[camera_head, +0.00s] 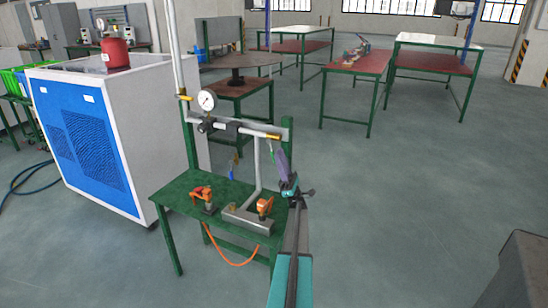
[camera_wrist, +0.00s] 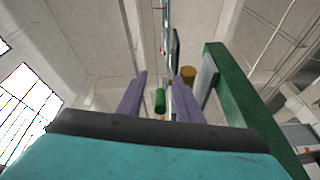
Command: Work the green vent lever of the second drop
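A small green grip, which looks like the green vent lever (camera_wrist: 160,100), shows in the wrist view between my fingers and beyond them. I cannot pick it out in the head view, where my gripper may cover it. My gripper (camera_wrist: 163,82) is open, its two purple fingers apart with a visible gap on each side of the green grip. I cannot tell how deep the grip sits between them. In the head view my gripper (camera_head: 281,153) points up beside the right post of the green stand, just below the horizontal pipe (camera_head: 238,128).
The stand's green table (camera_head: 172,197) holds orange tools (camera_head: 202,195) and a grey block (camera_head: 245,220). A gauge (camera_head: 207,100) and a blue lever (camera_head: 233,170) are on the pipework. A green post (camera_wrist: 228,85) rises close at right in the wrist view.

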